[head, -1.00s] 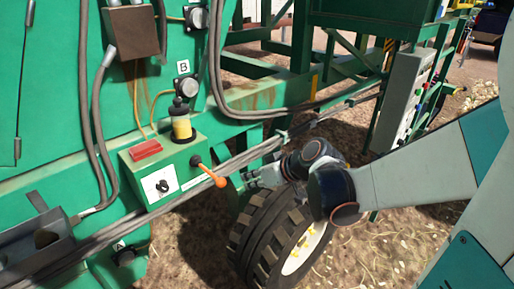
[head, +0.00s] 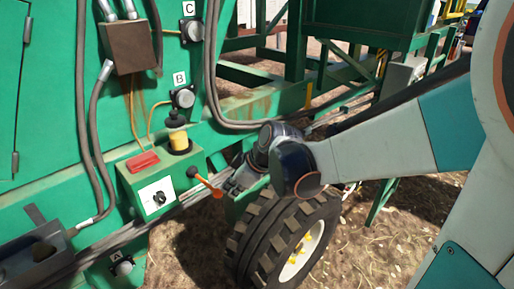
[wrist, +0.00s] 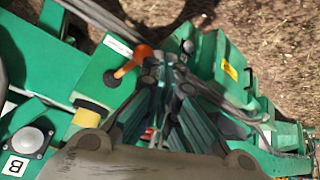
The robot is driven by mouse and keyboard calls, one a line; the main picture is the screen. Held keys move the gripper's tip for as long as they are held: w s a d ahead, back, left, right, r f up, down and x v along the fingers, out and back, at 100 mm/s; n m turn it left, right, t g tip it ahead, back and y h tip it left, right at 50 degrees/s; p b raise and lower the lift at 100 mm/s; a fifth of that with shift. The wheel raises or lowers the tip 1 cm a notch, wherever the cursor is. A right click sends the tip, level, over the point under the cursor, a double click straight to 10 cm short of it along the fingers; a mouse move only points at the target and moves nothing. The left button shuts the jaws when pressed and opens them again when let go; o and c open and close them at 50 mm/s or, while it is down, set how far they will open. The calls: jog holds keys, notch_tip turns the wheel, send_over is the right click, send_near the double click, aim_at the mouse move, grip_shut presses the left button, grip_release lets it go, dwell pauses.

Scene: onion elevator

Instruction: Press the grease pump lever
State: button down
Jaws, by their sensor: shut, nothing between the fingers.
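The grease pump is a green box (head: 190,160) with a yellow reservoir (head: 178,140) on top. Its lever (head: 207,185) has an orange handle slanting down to the right from a black pivot. My gripper (head: 228,188) is just right of the handle's end, with its fingers shut and empty. In the wrist view, the lever (wrist: 131,62) lies just left of the fingertips of my gripper (wrist: 160,68). Whether they touch it I cannot tell. The pump box also shows there (wrist: 97,78), with the reservoir (wrist: 87,117) partly hidden by the gripper body.
A large black tyre (head: 265,235) stands below my gripper. Grey hoses and cables (head: 212,75) run along the green machine. Ports marked A (head: 123,266), B (head: 183,97) and C (head: 192,30) are on its wall. Straw-covered ground is open at lower right.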

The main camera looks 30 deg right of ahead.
aim_at(214, 195)
jog(key=w+a+r+n+g+h+p, duration=0.2)
jog(key=a+r+n+g+h+p, duration=0.1)
jog(key=r+n, duration=0.7)
jog(key=a+n+h+p, duration=0.1)
jog(key=a+n+h, duration=0.1)
jog(key=a, duration=0.1)
jog(key=shift+r, duration=0.3)
jog(key=shift+w+f, duration=0.1)
jog(key=shift+f, duration=0.05)
jog(key=b+x, duration=0.2)
jog(key=x, duration=1.2)
jog(key=shift+d, duration=0.2)
